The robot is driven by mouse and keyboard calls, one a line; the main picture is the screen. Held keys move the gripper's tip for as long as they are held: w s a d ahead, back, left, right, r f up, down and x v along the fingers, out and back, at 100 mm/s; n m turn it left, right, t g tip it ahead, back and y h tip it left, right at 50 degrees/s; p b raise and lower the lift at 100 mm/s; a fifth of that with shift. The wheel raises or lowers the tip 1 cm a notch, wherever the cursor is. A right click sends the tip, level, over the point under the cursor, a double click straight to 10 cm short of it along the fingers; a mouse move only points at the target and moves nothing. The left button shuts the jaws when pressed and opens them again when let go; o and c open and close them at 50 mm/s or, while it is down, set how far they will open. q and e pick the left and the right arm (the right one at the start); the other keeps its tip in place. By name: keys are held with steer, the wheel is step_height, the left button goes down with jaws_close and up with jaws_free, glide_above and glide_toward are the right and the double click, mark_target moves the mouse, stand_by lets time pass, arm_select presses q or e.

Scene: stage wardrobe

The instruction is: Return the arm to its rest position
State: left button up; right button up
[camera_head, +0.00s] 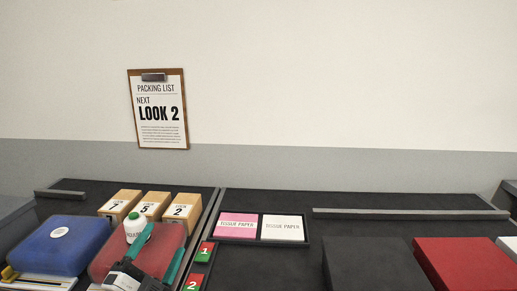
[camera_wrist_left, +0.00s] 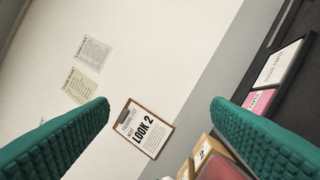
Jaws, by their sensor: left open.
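My left gripper (camera_head: 164,240) shows at the bottom left of the head view, its teal fingers apart with nothing seen between them. It stands in front of the red case (camera_head: 109,262), hiding part of it. In the left wrist view the two ribbed teal fingers of the left gripper (camera_wrist_left: 160,104) spread wide, with the wall and clipboard beyond them. My right gripper is in neither view.
A white bottle (camera_head: 134,226) stands close behind the left gripper. A blue case (camera_head: 60,244), numbered boxes (camera_head: 156,205), a tissue paper tray (camera_head: 307,229), a black box (camera_head: 376,265) and a red box (camera_head: 465,265) occupy the counter. A clipboard (camera_head: 157,108) hangs on the wall.

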arm_select(q)
steer(key=s+a+f+n+g+y, duration=0.2)
steer(key=s+f+n+g+y, duration=0.25)
steer(key=f, duration=0.45)
steer(key=s+a+f+n+g+y, duration=0.2)
steer(key=s+f+n+g+y, duration=0.15)
steer(key=f+n, duration=0.4)
steer(key=s+d+f+n+g+h, duration=0.1)
steer(key=s+f+g, duration=0.4)
steer(key=s+f, duration=0.3)
steer(key=s+d+f+g+h, duration=0.2)
steer(key=s+f+g, duration=0.3)
steer(key=s, duration=0.5)
step_height(320, 180, down, 25)
steer(key=s+g+p, duration=0.1)
steer(key=s+p, duration=0.1)
steer(key=p, duration=0.1)
steer(key=s+a+f+p, duration=0.1)
steer(key=s+f, duration=0.5)
steer(key=s, duration=0.1)
steer(key=s+a+f+g, duration=0.1)
steer(key=s+a+f, duration=0.1)
steer(key=s+f, duration=0.4)
steer(key=shift+s+a+y+p, duration=0.3)
steer(key=shift+s+p, duration=0.1)
steer(key=shift+s, duration=0.85)
